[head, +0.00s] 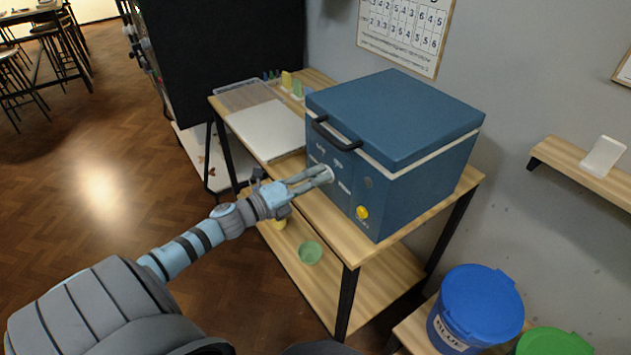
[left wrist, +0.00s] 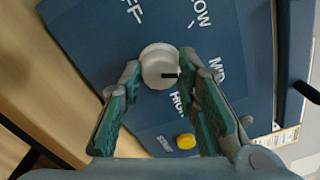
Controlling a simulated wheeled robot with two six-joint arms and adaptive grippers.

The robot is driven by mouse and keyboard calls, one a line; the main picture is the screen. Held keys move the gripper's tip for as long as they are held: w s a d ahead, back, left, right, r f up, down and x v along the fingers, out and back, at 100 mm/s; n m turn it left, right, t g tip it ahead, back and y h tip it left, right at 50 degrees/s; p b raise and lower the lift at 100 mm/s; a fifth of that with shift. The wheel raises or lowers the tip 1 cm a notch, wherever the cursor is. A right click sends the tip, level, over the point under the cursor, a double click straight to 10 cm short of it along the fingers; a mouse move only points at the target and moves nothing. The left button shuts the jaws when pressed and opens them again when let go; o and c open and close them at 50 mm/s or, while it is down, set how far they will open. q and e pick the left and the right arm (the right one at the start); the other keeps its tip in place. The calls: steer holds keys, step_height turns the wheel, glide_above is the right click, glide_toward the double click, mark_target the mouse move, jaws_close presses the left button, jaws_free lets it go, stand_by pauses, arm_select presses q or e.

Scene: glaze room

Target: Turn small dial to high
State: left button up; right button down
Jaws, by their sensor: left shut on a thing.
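The small white dial (left wrist: 158,62) sits on the blue front panel of the kiln-like box (head: 430,180). The labels OFF, LOW, MID and HIGH stand around it in the left wrist view. In the head view, the dial (head: 328,173) shows at the end of my left gripper (head: 321,177). My left gripper (left wrist: 160,72) is shut on the dial, one finger on each side. My right gripper is not in view.
A yellow START button (head: 362,212) is low on the panel; a black lid handle (head: 335,133) is above. The box stands on a wooden table (head: 330,215). A green bowl (head: 310,252) is on the lower shelf. A blue lidded bucket (head: 480,305) is at the right.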

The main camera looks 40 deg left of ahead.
arm_select(q)
steer(key=m+b, duration=0.1)
steer(key=m, duration=0.5)
steer(key=shift+f, duration=0.1)
steer(key=m, duration=0.7)
steer(key=shift+b, duration=0.3)
steer(key=o, duration=1.1)
steer(key=shift+o, duration=0.3)
